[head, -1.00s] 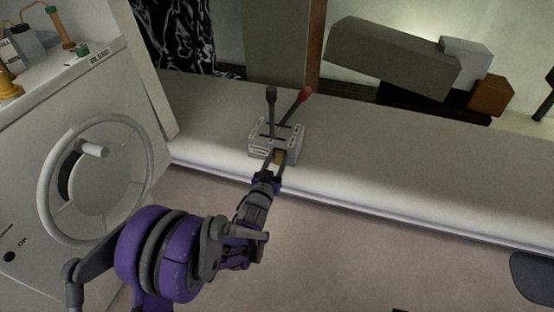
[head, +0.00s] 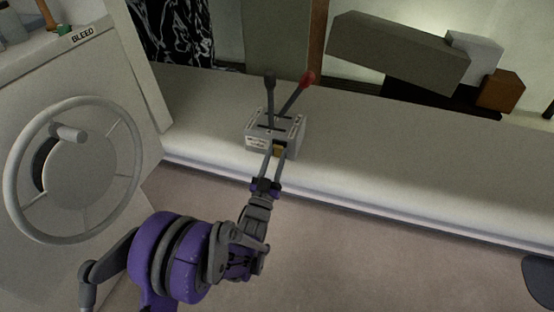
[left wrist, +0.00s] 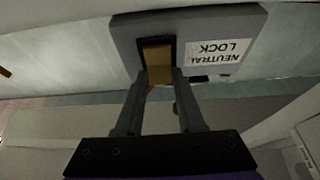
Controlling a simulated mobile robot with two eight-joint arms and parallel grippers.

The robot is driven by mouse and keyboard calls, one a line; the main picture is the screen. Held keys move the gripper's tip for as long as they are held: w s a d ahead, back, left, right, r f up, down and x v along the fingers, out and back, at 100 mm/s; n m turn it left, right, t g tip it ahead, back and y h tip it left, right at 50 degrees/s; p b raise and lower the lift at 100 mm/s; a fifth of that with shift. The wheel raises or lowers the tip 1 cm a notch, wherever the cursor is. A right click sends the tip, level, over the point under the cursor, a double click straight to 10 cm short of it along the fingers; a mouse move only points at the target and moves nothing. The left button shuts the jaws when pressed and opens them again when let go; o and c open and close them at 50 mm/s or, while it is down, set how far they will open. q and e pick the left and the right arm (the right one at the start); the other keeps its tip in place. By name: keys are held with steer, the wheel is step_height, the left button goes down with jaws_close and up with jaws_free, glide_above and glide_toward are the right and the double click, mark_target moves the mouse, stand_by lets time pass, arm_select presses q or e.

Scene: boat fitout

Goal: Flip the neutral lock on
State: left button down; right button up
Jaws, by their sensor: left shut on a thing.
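The neutral lock is a small yellow-brown tab (head: 279,151) in a dark slot on the front of the grey lever box (head: 262,128). In the left wrist view the tab (left wrist: 158,62) sits in its slot beside an upside-down label reading NEUTRAL LOCK (left wrist: 214,50). My left gripper (head: 272,152) reaches the front of the box, and its fingers (left wrist: 160,78) are shut on the tab, one at each side. The box carries a black-knobbed lever (head: 270,88) and a red-knobbed lever (head: 299,90). My right gripper is not in view.
The box stands on a long pale ledge (head: 400,150). A white console with a handwheel (head: 75,170) and a BLEED label is at the left. Grey and brown blocks (head: 400,55) lie behind the ledge. Bare floor is in front.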

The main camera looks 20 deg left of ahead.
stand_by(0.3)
arm_select(q)
steer(key=c, duration=0.5)
jaws_free()
steer(key=v, duration=1)
steer(key=shift+s+f, duration=0.2)
steer(key=shift+s, duration=0.15)
